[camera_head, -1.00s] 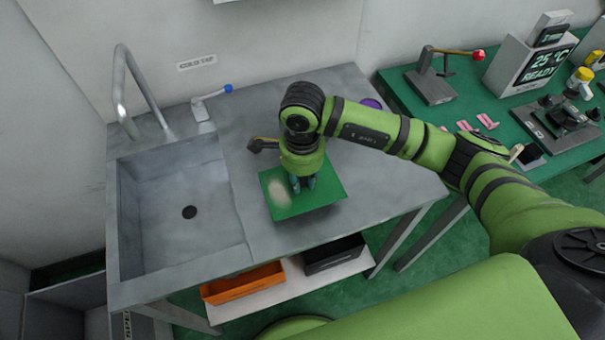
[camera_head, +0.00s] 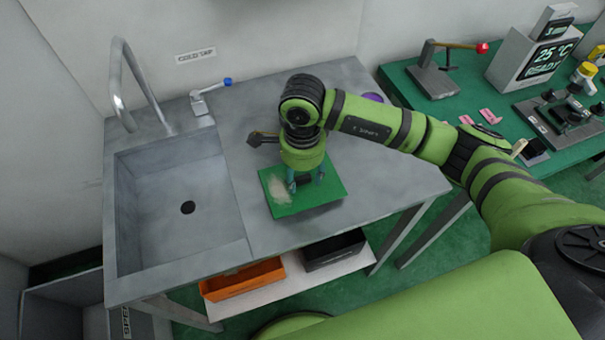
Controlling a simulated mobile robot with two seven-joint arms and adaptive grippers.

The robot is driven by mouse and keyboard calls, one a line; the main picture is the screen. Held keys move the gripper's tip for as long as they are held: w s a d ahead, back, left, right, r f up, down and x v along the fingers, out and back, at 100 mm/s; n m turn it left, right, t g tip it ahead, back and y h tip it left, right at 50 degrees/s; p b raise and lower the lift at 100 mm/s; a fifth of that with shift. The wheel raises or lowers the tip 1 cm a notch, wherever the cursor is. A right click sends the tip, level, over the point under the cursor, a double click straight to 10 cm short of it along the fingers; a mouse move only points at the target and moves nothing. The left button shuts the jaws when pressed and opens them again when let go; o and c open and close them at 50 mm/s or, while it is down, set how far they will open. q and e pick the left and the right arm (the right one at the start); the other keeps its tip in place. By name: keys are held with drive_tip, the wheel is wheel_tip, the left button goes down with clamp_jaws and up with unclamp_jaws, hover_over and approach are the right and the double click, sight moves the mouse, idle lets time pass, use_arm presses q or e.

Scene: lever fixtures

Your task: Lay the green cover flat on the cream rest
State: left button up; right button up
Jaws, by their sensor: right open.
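The green cover (camera_head: 310,197) is a flat square panel on the grey counter, in the middle of the head view. It looks about level, with a pale smudged patch on its left part. My right gripper (camera_head: 307,181) points down over the middle of the cover, open, with its fingers spread apart at the cover's surface. I cannot tell whether the fingertips touch it. No cream rest can be made out; what lies under the cover is hidden. My left gripper is not in view.
A sink (camera_head: 186,208) with a tall tap is on the left. A small blue-tipped lever (camera_head: 212,96) stands behind it. A dark-ended handle (camera_head: 262,138) pokes out beside my right wrist. A green table (camera_head: 408,82) with lever fixtures stands at right. The counter right of the cover is clear.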

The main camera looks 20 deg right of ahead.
wheel_tip(320, 180, up, 11)
idle(0.3)
drive_tip(key=shift+r, duration=0.1)
